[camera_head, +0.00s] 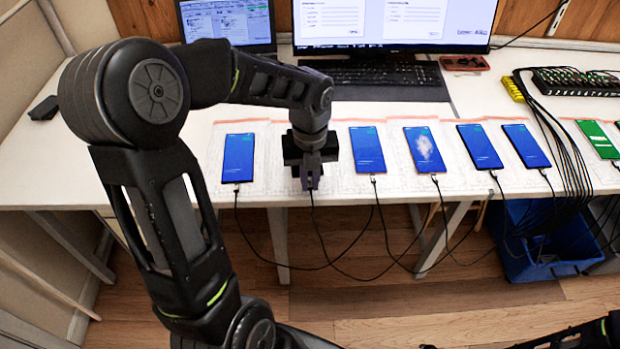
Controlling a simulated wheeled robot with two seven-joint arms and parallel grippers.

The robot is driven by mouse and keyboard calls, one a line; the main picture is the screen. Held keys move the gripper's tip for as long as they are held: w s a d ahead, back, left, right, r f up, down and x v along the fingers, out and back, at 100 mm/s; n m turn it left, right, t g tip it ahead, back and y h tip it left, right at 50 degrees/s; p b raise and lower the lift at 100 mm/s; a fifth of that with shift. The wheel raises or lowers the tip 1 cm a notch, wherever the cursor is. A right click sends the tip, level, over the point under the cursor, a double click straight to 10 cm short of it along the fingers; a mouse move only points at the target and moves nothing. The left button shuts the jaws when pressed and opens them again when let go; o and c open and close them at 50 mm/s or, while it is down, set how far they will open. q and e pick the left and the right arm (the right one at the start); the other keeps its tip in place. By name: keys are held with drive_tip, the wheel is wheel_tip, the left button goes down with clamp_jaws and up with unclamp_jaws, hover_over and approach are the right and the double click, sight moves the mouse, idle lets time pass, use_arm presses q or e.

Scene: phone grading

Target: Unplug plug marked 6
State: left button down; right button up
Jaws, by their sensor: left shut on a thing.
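My left gripper (310,180) is at the table's front edge, pointing down, shut on a cable plug between the first and second visible phones from the left. A black cable (318,225) hangs from its fingertips. The gripper hides most of the plug and whatever lies behind it. Several blue-screened phones lie in a row, such as the leftmost phone (238,160) and the phone to the right of my gripper (367,150). No plug numbers are readable. Dark parts of my right arm show at the lower right; its jaws are unclear.
The white table (90,165) has a monitor (395,22), a laptop (228,22) and a keyboard (375,75) at the back. A black hub (578,82) with many cables stands at right. Hanging cables loop below the front edge. A blue bin (545,265) is on the floor.

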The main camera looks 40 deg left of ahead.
use_arm(q)
drive_tip(key=c, duration=1.4)
unclamp_jaws()
drive_tip(key=shift+c, duration=0.2)
wheel_tip(320, 180, up, 6)
drive_tip(key=p, duration=0.6)
